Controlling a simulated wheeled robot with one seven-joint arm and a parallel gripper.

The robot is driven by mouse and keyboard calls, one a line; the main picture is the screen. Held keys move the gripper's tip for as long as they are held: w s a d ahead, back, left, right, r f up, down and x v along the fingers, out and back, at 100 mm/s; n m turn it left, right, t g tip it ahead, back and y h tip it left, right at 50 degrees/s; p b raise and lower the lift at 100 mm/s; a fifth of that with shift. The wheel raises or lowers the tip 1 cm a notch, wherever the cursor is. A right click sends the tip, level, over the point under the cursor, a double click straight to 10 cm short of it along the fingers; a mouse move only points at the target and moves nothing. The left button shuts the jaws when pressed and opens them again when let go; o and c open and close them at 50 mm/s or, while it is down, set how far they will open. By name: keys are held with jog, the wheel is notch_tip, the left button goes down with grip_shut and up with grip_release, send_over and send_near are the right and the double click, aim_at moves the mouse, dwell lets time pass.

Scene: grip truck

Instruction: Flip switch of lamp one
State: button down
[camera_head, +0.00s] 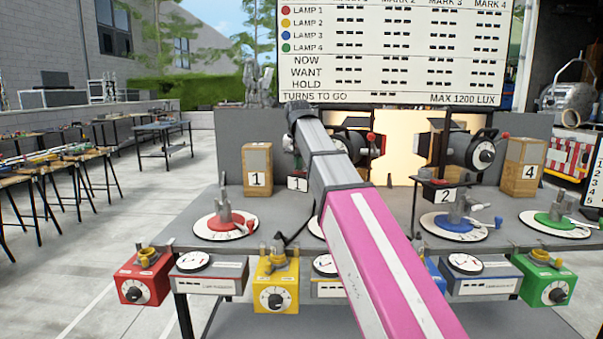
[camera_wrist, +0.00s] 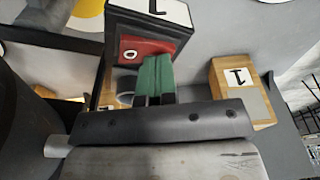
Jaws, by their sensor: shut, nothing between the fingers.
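A dark switch box (camera_wrist: 150,30) with a white "1" label on top shows at the top of the wrist view. Its red front panel (camera_wrist: 132,50) carries a white ring. My gripper (camera_wrist: 157,70) has its green fingers together, with their tips right in front of the red panel. The fingers cover part of the panel, so the switch lever and any contact cannot be made out. In the head view the "1" label (camera_head: 298,184) shows left of my arm, and lamp one (camera_head: 350,143) is partly behind the arm.
A wooden block marked 1 (camera_head: 257,170) stands left of the switch box; it also shows in the wrist view (camera_wrist: 240,90). Lamp two (camera_head: 474,152) and its box (camera_head: 445,195) stand to the right. Dials and coloured knob boxes line the front edge. A scoreboard (camera_head: 392,55) hangs behind.

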jog(key=shift+r, duration=3.5)
